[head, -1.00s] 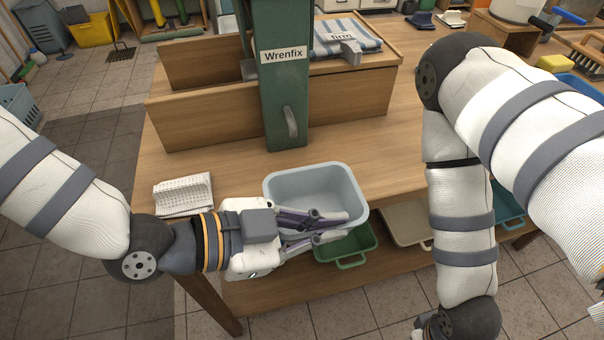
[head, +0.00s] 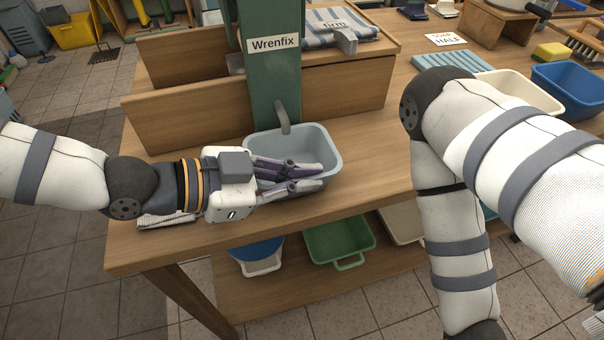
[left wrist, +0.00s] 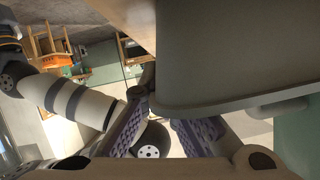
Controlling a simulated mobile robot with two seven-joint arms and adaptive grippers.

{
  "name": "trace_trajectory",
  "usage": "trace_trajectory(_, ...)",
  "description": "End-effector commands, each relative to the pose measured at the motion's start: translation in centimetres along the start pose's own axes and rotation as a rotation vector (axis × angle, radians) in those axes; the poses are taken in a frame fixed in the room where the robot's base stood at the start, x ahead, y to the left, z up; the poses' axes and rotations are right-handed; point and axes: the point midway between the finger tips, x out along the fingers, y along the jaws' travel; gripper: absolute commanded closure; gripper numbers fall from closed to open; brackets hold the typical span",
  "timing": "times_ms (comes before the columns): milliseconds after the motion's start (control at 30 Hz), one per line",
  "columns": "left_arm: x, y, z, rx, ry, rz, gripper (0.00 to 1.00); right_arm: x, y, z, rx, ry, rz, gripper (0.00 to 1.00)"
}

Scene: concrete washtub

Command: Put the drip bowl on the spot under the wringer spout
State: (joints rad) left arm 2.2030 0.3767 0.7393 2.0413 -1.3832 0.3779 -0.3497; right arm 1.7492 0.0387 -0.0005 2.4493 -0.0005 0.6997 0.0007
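The drip bowl (head: 330,150) is a light blue-grey rectangular basin, upright at the foot of the green wringer post (head: 270,85). The grey wringer spout (head: 283,116) hangs at the bowl's back rim. My left gripper (head: 312,177) reaches in from the left with its purple-padded fingers at the bowl's near side, one over the inside and one outside, shut on its wall. In the left wrist view the bowl's wall (left wrist: 235,60) fills the upper right and hides part of one finger. The spot under the spout is hidden. I cannot tell whether the bowl touches the table. My right gripper is out of view.
A white cloth (head: 165,220) lies under my left forearm. Wooden boards (head: 185,103) stand left of the post. A green tray (head: 338,240) sits on the lower shelf. A cream basin (head: 515,90) and blue basin (head: 568,88) stand at right. The tabletop (head: 375,155) right of the bowl is clear.

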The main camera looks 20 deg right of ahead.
Motion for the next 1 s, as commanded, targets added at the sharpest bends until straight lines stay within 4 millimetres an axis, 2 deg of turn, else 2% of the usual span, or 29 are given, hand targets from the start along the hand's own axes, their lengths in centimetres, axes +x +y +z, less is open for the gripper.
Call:
trace_trajectory(33, 0.1, 0.1, 0.2, -0.001, 0.000, 0.001, 0.95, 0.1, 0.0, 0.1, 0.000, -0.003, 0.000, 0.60)
trace_trajectory(100, 0.1, 0.0, 0.1, -0.001, 0.000, 0.000, 0.79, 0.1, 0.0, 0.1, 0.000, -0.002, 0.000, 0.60)
trace_trajectory(133, 0.1, 0.0, 0.1, -0.001, 0.000, 0.000, 0.75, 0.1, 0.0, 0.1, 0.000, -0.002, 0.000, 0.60)
trace_trajectory(533, 0.0, 0.0, 0.1, -0.001, 0.001, 0.000, 0.75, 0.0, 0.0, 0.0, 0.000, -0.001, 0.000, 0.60)
trace_trajectory(633, -0.2, -0.1, -0.5, 0.001, 0.002, -0.002, 0.75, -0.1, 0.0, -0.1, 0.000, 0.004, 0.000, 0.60)
trace_trajectory(767, -2.1, -0.2, -0.1, -0.004, 0.002, -0.003, 0.75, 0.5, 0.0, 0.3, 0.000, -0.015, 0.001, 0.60)
trace_trajectory(1000, -7.3, -0.2, -0.3, 0.004, -0.001, -0.005, 0.75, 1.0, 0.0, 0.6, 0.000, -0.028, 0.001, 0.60)
